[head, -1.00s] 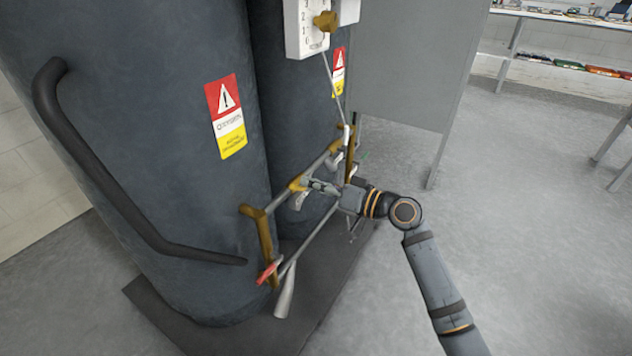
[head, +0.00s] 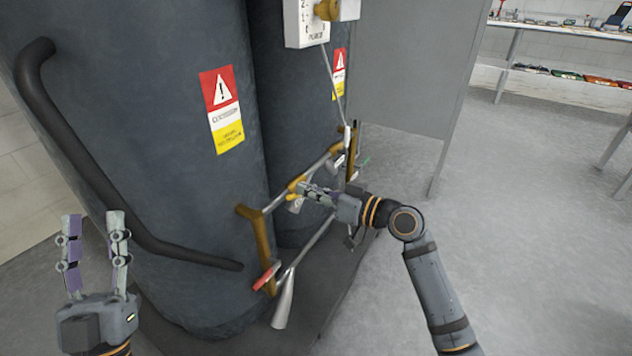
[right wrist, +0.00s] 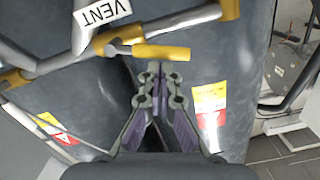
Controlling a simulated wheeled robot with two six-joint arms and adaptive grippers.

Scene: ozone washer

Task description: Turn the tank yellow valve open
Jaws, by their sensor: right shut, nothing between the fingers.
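The tank's yellow valve handle (head: 292,197) is on the pipework in front of the dark tanks. In the right wrist view, the yellow handle (right wrist: 160,52) lies roughly level across the picture, just beyond the fingertips. My right gripper (head: 307,189) is close beside the handle; whether it touches it is hard to tell. In the right wrist view its fingers (right wrist: 160,74) are together with nothing between them. My left gripper (head: 92,222) is open and empty in front of the left tank, well away from the valve.
A white VENT tag (right wrist: 101,14) hangs beside the yellow handle. A red handle (head: 266,276) and a grey cone-shaped outlet (head: 283,305) are lower on the pipes. A black curved rail (head: 90,165) runs along the left tank (head: 160,60). Open floor lies to the right.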

